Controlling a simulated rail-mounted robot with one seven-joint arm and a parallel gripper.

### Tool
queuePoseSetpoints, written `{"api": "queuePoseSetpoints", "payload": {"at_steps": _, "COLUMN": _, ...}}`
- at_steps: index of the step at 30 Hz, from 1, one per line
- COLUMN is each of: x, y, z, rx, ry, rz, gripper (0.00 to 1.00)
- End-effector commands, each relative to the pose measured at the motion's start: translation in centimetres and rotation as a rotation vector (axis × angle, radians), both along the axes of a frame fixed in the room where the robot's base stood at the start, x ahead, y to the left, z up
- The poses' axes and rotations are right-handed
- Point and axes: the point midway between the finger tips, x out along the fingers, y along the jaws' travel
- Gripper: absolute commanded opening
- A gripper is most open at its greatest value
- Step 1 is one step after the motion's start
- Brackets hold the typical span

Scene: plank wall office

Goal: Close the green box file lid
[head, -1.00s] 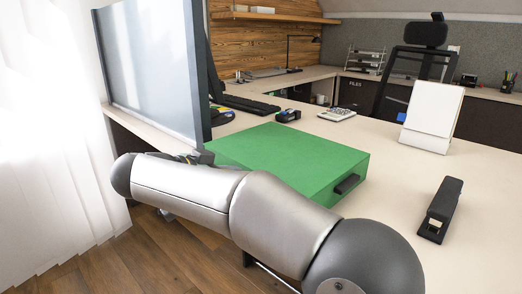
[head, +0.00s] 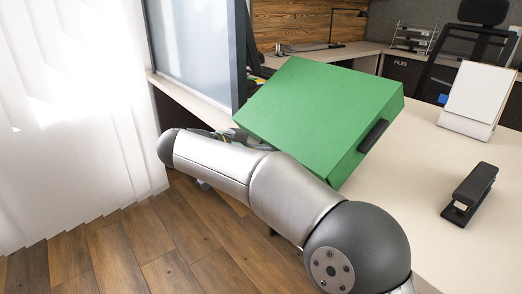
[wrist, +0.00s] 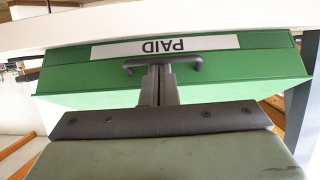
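The green box file (head: 320,110) fills the middle of the head view. It sits tilted at the desk's near edge, its far and right side raised. A black piece (head: 373,136) shows on its right face. In the wrist view its label face (wrist: 75,57) reads PAID upside down, with a dark handle (wrist: 190,64) in front. I see no clear gap under the lid. My gripper (wrist: 162,72) has its two fingers close together at the middle of that handle; whether they clasp it I cannot tell. In the head view the fingers are hidden behind the box and arm.
The desk (head: 425,190) is clear between the box and the black stapler (head: 470,194). A white stand (head: 480,95) is behind the stapler. An office chair (head: 470,50) is at the back.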

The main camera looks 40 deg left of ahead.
Motion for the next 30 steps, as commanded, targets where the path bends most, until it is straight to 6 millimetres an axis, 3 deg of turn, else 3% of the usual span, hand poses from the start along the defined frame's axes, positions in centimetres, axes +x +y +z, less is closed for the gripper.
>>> {"api": "queuePoseSetpoints", "payload": {"at_steps": 6, "x": -0.2, "y": -0.3, "z": 4.6, "rx": 0.005, "ry": -0.002, "rz": -0.012, "gripper": 0.00}}
{"api": "queuePoseSetpoints", "payload": {"at_steps": 7, "x": -0.8, "y": 0.1, "z": 2.9, "rx": -0.003, "ry": 0.001, "rz": -0.007, "gripper": 0.00}}
{"api": "queuePoseSetpoints", "payload": {"at_steps": 9, "x": -2.0, "y": 0.5, "z": 1.5, "rx": -0.004, "ry": -0.001, "rz": -0.006, "gripper": 0.00}}
{"api": "queuePoseSetpoints", "payload": {"at_steps": 18, "x": -5.3, "y": 1.7, "z": -2.8, "rx": 0.001, "ry": -0.002, "rz": -0.010, "gripper": 0.00}}
{"api": "queuePoseSetpoints", "payload": {"at_steps": 30, "x": -6.2, "y": 2.0, "z": -3.9, "rx": 0.005, "ry": -0.005, "rz": -0.013, "gripper": 0.00}}
